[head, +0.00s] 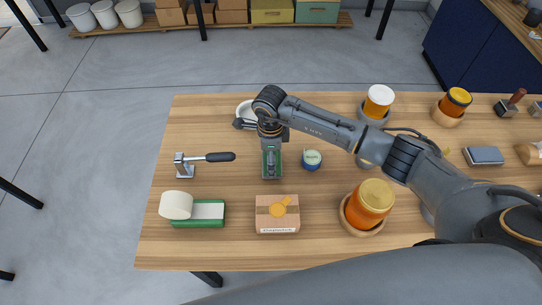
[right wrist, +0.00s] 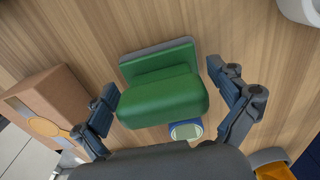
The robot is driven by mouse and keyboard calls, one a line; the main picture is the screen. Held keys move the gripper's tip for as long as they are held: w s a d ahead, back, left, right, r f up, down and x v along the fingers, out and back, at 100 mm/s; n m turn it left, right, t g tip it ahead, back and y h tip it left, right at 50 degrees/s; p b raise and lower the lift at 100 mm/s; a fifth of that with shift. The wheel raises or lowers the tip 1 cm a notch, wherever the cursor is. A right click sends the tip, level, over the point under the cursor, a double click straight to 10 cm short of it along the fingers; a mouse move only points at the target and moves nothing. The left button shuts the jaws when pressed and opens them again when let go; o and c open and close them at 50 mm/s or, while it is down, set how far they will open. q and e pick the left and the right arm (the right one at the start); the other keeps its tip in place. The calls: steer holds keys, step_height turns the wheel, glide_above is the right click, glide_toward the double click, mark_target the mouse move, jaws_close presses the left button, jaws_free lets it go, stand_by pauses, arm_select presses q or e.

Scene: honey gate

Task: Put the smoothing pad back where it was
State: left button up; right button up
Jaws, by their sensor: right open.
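The smoothing pad (head: 271,161) is green with a grey base and lies near the middle of the wooden table. In the right wrist view its rounded green grip (right wrist: 163,98) faces me. My right gripper (head: 266,131) is at the pad's far end in the head view, hiding part of it. In the right wrist view the right gripper (right wrist: 162,82) is open, its fingers on either side of the pad with visible gaps. My left gripper is not in view.
A blue-lidded tin (head: 311,159) stands just right of the pad, a cardboard box (head: 277,214) in front. A white roll (head: 176,205) on a green base and a lever tool (head: 205,158) stand left. A honey jar (head: 372,203) is front right.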

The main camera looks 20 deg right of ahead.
steer(key=shift+r, duration=0.25)
step_height(320, 180, up, 10)
steer(key=b, duration=0.3)
steer(key=shift+r, duration=0.9)
